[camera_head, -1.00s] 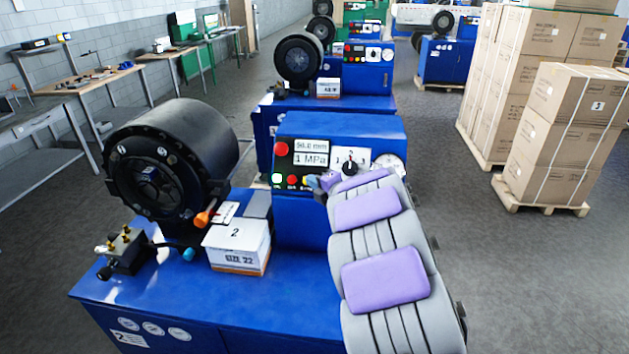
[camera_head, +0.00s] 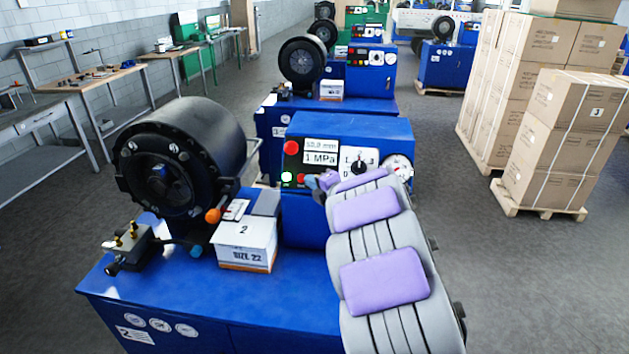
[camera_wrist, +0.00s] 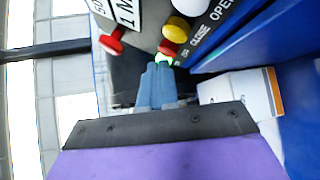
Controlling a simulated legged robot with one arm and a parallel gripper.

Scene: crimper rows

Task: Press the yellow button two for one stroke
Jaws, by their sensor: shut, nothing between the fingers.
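The crimper marked 2 has a dark control panel on its blue cabinet (camera_head: 350,128). In the wrist view the yellow button (camera_wrist: 176,29) shows beside a red button (camera_wrist: 168,48). A green lit button (camera_wrist: 163,59) is close to my fingertips. In the head view the yellow button is hidden behind my gripper. My gripper (camera_wrist: 157,72) is shut and empty, its blue fingers pointing at the panel's button row. It also shows in the head view (camera_head: 313,183). I cannot tell whether the tips touch the panel; the yellow button looks clear of them.
A white box (camera_head: 246,244) marked SIZE 22 stands on the blue bench (camera_head: 200,300), near the black crimping head (camera_head: 180,155). Stacked cartons (camera_head: 570,130) stand at right.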

